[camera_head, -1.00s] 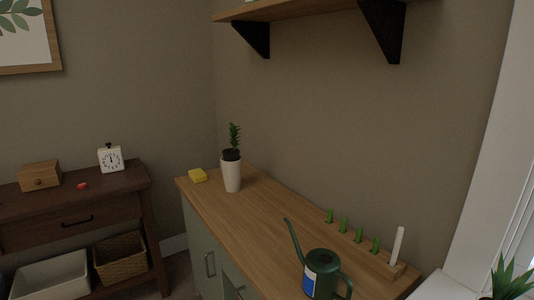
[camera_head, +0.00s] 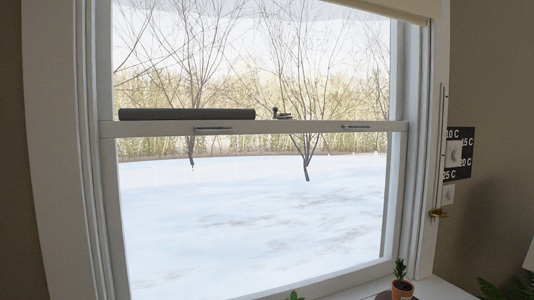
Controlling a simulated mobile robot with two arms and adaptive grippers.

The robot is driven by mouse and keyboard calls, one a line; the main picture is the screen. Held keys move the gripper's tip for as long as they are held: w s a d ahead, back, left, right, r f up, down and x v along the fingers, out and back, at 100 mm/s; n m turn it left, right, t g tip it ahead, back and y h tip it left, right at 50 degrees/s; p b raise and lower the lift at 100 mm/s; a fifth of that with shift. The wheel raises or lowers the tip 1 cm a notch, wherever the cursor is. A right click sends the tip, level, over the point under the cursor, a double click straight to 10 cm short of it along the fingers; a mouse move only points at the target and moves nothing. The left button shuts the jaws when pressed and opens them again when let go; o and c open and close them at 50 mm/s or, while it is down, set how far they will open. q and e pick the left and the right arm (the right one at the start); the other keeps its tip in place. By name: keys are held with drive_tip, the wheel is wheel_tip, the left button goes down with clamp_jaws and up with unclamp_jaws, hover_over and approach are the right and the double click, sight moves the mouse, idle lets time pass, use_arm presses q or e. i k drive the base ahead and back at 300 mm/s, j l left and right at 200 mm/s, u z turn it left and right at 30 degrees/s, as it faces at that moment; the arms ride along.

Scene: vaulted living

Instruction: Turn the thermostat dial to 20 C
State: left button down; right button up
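The thermostat (camera_head: 454,154) is on the wall just right of the window frame. It has a dark plate with white marks reading 10 C, 15 C, 20 C and 25 C, and a pale dial in its middle. The left part of the plate is partly hidden by the window frame's edge. Which mark the dial points to is too small to tell. Neither of my grippers is in view.
A large window (camera_head: 250,200) fills most of the view, with snow and bare trees outside. A small potted plant (camera_head: 402,286) stands near the sill's right end. A brass hook (camera_head: 438,213) and a pale switch (camera_head: 448,194) are below the thermostat. Leaves show at lower right.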

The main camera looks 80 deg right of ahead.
sight(456, 154)
drive_tip(key=z, duration=3.65)
